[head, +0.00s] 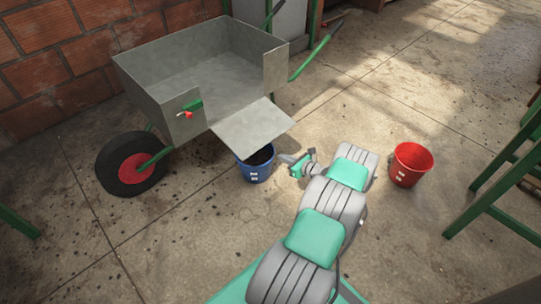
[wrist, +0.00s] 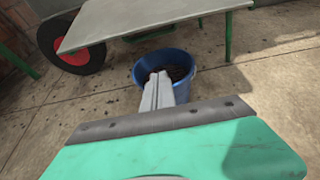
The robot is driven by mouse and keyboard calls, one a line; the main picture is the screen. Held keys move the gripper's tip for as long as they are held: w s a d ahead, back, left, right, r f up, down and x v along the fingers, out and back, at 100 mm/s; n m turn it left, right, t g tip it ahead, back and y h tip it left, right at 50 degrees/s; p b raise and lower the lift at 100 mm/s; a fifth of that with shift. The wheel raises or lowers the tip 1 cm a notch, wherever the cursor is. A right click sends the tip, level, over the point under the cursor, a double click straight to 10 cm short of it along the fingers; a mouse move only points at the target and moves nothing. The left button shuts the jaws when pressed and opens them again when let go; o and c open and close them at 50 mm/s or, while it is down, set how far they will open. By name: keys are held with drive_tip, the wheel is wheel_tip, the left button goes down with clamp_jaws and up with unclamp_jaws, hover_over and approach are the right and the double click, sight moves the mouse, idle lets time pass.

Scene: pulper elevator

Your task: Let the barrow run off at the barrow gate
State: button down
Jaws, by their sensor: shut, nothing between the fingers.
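The barrow (head: 190,65) is a grey metal box on a black wheel with a red hub (head: 133,168). Its front gate (head: 252,127) is folded down and slopes outward; the gate also shows in the wrist view (wrist: 140,18). A small red-and-green catch (head: 188,109) sits on the panel left of the opening. The barrow's visible floor looks bare. A blue bucket (head: 257,174) stands below the gate's outer edge, with dark matter inside; it also shows in the wrist view (wrist: 183,62). My gripper (head: 284,159) is shut and empty, just right of the blue bucket and apart from the gate.
A red bucket (head: 410,163) stands on the floor to the right of my arm. Green-legged frames (head: 505,170) stand at the right edge. A brick wall (head: 75,50) is behind the barrow. Dark crumbs lie scattered on the concrete floor; open floor lies at the back right.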

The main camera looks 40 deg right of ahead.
drive_tip(key=b+x, duration=0.4)
drive_tip(key=x, duration=0.6)
wheel_tip(320, 180, up, 4)
drive_tip(key=shift+r, duration=0.15)
drive_tip(key=shift+r, duration=0.1)
